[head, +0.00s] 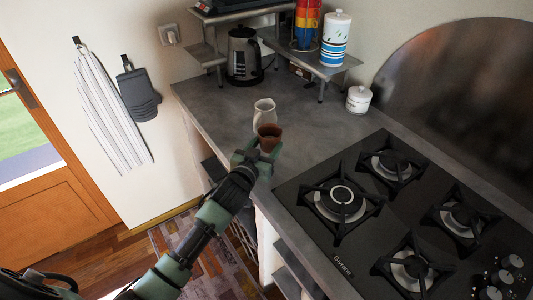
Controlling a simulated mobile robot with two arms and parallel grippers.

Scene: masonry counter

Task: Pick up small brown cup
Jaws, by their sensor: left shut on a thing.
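The small brown cup (269,134) is over the front edge of the grey counter in the head view, upright with its open top showing. My left gripper (262,152) reaches it from the lower left and is shut on it. The gripper hides the lower part of the cup, so I cannot tell whether its base touches the counter. My right gripper is not in view.
A white pitcher (264,112) stands just behind the cup. A black gas stove (391,215) lies to the right. A kettle (243,55), a shelf and a white lidded jar (358,99) stand farther back. The counter (215,101) is clear left of the pitcher.

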